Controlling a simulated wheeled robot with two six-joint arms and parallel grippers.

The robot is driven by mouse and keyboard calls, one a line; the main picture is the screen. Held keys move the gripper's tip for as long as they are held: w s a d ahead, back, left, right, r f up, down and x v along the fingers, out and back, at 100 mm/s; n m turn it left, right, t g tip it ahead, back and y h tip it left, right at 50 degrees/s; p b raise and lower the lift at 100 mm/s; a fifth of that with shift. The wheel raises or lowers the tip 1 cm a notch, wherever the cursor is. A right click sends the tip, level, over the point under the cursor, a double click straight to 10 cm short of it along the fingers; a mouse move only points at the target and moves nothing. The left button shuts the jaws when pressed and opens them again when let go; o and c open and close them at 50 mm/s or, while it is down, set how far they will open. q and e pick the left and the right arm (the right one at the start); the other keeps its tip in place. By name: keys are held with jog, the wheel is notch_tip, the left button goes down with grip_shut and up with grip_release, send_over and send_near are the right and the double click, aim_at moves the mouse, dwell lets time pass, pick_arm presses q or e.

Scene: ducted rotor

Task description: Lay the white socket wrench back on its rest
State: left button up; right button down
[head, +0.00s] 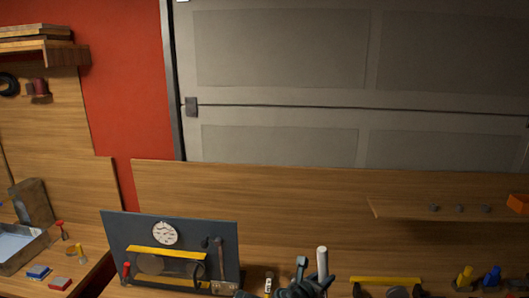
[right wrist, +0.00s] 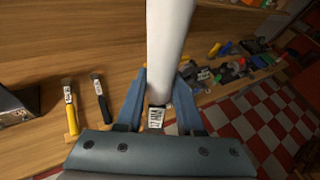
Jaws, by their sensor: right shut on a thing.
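The white socket wrench (head: 322,262) stands up at the bottom middle of the head view. In the right wrist view the white socket wrench (right wrist: 168,50) is a thick white shaft running up out of the picture, with a labelled end low between the fingers. My right gripper (head: 305,283) is shut on it; in the right wrist view its blue fingers (right wrist: 160,92) stand on either side of the shaft. The wrench is held above the wooden bench. I cannot pick out its rest for certain. My left gripper is not in view.
A dark panel (head: 190,230) with a dial and tools stands left of my right gripper. A yellow rack (head: 385,281) is to its right. Small coloured items clutter the right.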

aim_at(324, 263)
notch_tip(324, 263, up, 6)
jog(key=p, duration=0.6)
jog(key=shift+r, duration=0.1)
jog(key=shift+f, duration=0.2)
notch_tip(324, 263, down, 18)
jog(key=b, duration=1.8)
jog(key=shift+r, duration=0.15)
